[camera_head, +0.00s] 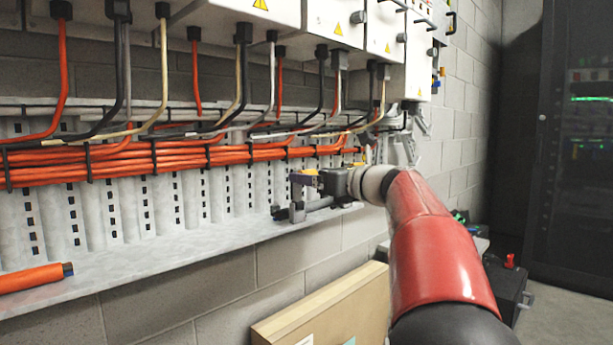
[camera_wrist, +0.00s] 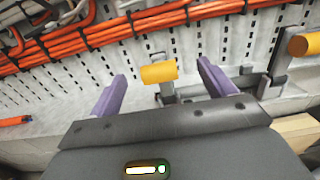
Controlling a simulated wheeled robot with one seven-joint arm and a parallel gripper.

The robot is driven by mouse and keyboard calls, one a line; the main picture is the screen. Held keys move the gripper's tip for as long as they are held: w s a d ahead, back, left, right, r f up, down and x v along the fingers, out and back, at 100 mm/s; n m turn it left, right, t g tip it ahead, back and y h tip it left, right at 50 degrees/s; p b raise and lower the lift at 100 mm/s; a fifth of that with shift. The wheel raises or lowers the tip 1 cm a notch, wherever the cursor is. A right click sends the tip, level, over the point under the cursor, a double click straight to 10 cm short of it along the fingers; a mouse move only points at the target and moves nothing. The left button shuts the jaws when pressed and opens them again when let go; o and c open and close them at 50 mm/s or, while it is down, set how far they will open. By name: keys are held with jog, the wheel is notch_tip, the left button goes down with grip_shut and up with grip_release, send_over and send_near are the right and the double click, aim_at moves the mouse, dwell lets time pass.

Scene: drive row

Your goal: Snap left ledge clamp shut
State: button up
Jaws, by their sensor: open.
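The left ledge clamp has a yellow-orange handle (camera_wrist: 158,73) on a short grey stem (camera_wrist: 167,93). In the wrist view the handle lies between the two purple fingers of my gripper (camera_wrist: 161,69), with a visible gap on each side. The clamp's lower part is hidden behind my gripper's body. A second clamp, with an orange round grip (camera_wrist: 304,43) on a raised grey arm, stands to the right, outside the fingers. In the head view my gripper (camera_head: 304,179) is at the right end of the ledge, and part of the clamp's grey metal (camera_head: 297,212) shows below it.
The pale ledge (camera_head: 150,257) runs along a slotted panel, with bundled orange cables (camera_head: 120,165) above it. A loose orange cable piece (camera_head: 35,278) lies at its left end. Electrical boxes hang overhead. A cardboard box (camera_head: 325,308) stands below the ledge. The ledge's middle is clear.

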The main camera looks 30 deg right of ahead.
jog(key=shift+x, duration=1.45)
jog(key=c, duration=1.3)
jog(key=shift+c, duration=0.2)
